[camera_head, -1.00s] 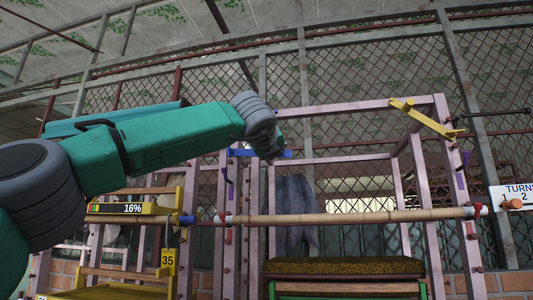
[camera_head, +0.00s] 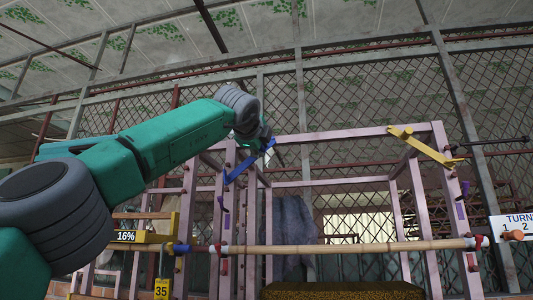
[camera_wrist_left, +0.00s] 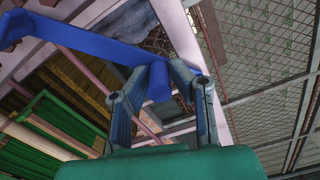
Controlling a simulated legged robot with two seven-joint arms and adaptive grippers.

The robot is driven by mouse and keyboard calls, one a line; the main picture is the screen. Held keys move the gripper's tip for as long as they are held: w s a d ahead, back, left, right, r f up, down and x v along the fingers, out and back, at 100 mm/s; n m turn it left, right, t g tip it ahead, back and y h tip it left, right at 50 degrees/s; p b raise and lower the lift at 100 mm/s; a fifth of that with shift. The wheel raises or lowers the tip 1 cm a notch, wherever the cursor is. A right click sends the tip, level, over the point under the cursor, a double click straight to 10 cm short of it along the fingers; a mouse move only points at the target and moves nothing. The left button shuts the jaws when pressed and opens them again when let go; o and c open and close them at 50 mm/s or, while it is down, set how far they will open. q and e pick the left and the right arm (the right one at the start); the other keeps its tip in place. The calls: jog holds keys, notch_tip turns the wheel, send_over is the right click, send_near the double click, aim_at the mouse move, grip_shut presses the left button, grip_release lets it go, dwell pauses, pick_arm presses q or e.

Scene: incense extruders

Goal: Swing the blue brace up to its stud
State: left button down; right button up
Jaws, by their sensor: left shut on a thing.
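The blue brace (camera_head: 247,163) is a flat bar at the left upright of the pink frame (camera_head: 333,138). It slants, with its lower left end against the upright and its upper right end at my left gripper (camera_head: 268,146). In the left wrist view the brace (camera_wrist_left: 85,38) runs in from the left edge. Its near end has a blue grip (camera_wrist_left: 159,82) between the two fingers of my left gripper (camera_wrist_left: 159,70), which is shut on it. In the head view my wrist partly hides the fingers. I cannot tell which stud belongs to the brace. My right gripper is not in view.
A yellow brace (camera_head: 425,145) slants across the frame's upper right corner. A mesh fence (camera_head: 350,90) stands behind.

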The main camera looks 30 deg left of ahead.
pick_arm(q)
jog(key=shift+a+r+n, duration=0.25)
jog(key=shift+n, duration=0.05)
dwell(0.4)
jog(key=c, duration=1.4)
grip_release()
jog(key=shift+c, duration=0.2)
jog(key=shift+s+a, duration=0.1)
jog(key=shift+s, duration=0.15)
jog(key=v, duration=1.1)
jog(key=shift+s, duration=0.25)
